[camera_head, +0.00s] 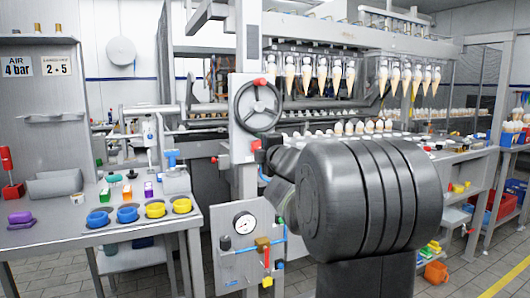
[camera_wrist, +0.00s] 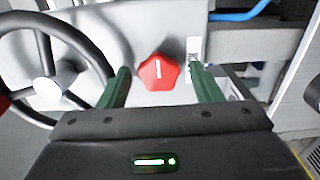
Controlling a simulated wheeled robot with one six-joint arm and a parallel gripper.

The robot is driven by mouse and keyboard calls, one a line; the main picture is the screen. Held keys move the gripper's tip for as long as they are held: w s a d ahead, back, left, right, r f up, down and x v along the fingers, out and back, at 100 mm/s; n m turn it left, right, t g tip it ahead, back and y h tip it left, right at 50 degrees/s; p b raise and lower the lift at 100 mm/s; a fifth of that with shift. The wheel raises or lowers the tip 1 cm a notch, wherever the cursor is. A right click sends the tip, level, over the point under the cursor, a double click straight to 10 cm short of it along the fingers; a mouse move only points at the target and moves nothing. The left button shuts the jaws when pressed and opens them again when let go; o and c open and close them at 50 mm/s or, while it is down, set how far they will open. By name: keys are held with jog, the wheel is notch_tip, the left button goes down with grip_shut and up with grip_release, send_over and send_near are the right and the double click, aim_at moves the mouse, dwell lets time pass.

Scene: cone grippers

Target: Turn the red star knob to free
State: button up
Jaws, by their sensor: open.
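The red star knob (camera_wrist: 158,73) is on a light grey panel in the wrist view. A short white line on its face stands nearly upright in that picture. My gripper (camera_wrist: 160,68) is open, with one green finger on each side of the knob and a visible gap to each. I cannot tell how deep the fingertips are relative to the knob. A small white label (camera_wrist: 194,44) with dark marks, too small to read, is right of the knob. In the head view, a red spot (camera_head: 255,145) below the handwheel looks like the knob, with my wrist close on its right.
A dark handwheel (camera_wrist: 58,75) is close to the left finger; it also shows in the head view (camera_head: 258,108). A grey bar (camera_wrist: 250,42) and blue tube (camera_wrist: 240,13) are at upper right.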

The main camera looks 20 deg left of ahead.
jog(key=p+v, duration=0.1)
jog(key=v, duration=1.2)
jog(key=shift+s+d+p, duration=0.2)
jog(key=shift+s+p, duration=0.05)
jog(key=shift+p, duration=0.15)
jog(key=b+x, duration=0.1)
jog(key=x, duration=1.3)
jog(key=shift+d+b, duration=0.1)
jog(key=shift+b, duration=0.3)
jog(key=shift+d, duration=0.15)
